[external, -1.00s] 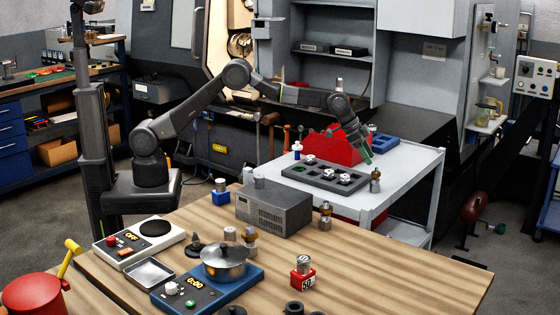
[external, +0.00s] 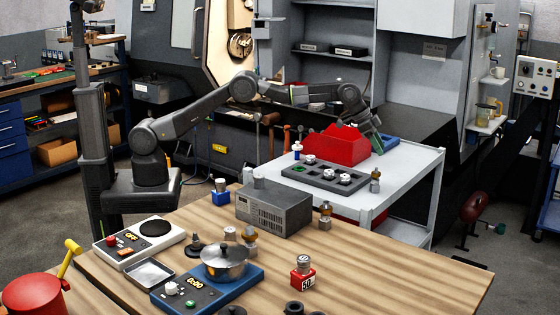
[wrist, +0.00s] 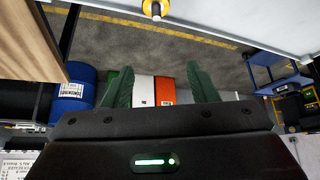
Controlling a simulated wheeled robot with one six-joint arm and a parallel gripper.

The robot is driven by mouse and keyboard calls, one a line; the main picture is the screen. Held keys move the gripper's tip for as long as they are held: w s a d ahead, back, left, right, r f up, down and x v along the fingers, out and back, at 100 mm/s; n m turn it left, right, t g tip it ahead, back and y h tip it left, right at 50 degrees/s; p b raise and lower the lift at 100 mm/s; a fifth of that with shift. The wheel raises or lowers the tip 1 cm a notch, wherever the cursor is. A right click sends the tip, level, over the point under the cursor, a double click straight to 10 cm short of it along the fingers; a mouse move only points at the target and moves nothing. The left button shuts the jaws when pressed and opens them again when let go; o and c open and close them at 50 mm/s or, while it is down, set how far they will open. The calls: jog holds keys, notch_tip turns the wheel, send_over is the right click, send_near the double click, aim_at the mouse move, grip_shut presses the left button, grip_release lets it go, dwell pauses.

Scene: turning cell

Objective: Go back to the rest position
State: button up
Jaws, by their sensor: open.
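The fingers point out over the floor, with the underlying ground and drums far beyond. In the external view the arm reaches across from the left, its wrist bent down at the end.
A dark tray with several white parts (external: 330,177) lies on the cart. A grey box (external: 273,208) and a pot (external: 224,262) stand on the wooden table (external: 400,270). The wrist view shows a blue drum (wrist: 75,92) and a yellow floor line (wrist: 205,36).

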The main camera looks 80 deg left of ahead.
jog(key=s+d+m+h, duration=0.1)
jog(key=s+d, duration=0.4)
jog(key=d, duration=0.5)
jog(key=s+d+m+g, duration=0.15)
jog(key=s+d, duration=0.35)
jog(key=d, duration=0.6)
jog(key=s+d+m+h, duration=0.1)
jog(key=s+d+m, duration=0.1)
jog(key=s+d, duration=0.6)
jog(key=s+d+f+m+g+h, duration=0.1)
jog(key=s+d+m, duration=0.3)
jog(key=s+d, duration=1.9)
jog(key=shift+d+f+g+h, duration=0.3)
jog(key=shift+d+g, duration=0.15)
jog(key=shift+d, duration=0.1)
